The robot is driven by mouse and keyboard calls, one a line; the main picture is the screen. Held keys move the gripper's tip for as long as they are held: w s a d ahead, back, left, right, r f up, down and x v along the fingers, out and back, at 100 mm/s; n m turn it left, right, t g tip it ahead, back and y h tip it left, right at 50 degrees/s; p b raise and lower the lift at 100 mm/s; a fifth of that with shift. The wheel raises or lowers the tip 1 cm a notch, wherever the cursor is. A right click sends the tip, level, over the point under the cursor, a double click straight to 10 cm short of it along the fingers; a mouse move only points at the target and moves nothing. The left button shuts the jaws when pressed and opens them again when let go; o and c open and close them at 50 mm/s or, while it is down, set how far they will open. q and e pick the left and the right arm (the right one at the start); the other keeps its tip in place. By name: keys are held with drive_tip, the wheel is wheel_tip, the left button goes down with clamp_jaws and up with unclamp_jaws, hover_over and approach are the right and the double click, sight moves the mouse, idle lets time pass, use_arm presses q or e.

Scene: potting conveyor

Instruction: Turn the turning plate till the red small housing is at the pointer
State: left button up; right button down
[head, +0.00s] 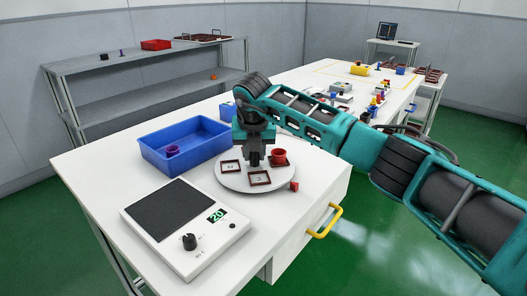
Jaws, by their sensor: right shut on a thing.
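The round, light grey turning plate (228,183) lies on the white table and carries several dark red square frames with labels. The red small housing (278,154) is a red cup shape in the frame on the plate's right, back side. The red pointer (294,186) is a small block at the plate's front right edge, nearer to me than the housing and apart from it. My right gripper (254,162) points down at the plate's middle, shut on a part of the plate that its fingers hide. It also hides the plate's far side. My left gripper is not in view.
A blue bin (150,155) with a purple ring-like part (173,150) stands left of the plate. A white scale (185,262) reading 20 is in front. A yellow drawer handle (325,222) juts from the table's front. Small coloured parts stand further back right.

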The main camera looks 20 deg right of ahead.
drive_tip(key=shift+w+r+m+h, duration=0.1)
drive_tip(key=shift+m+h, duration=0.4)
drive_tip(key=shift+m, duration=0.8)
drive_tip(key=shift+m+g+h, duration=0.3)
drive_tip(key=shift+m, duration=0.6)
drive_tip(key=shift+m+g+h, duration=0.3)
drive_tip(key=shift+m+h, duration=0.1)
drive_tip(key=shift+m, duration=0.8)
drive_tip(key=shift+m+g+b, duration=0.3)
drive_tip(key=shift+m+g, duration=0.1)
drive_tip(key=shift+m, duration=0.7)
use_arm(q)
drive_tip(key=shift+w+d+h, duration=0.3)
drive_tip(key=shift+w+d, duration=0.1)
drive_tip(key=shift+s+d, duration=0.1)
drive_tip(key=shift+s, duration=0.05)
use_arm(e)
drive_tip(key=shift+d+m+h, duration=0.1)
drive_tip(key=shift+m+h, duration=0.2)
drive_tip(key=shift+m, duration=0.3)
drive_tip(key=c, duration=0.9)
unclamp_jaws()
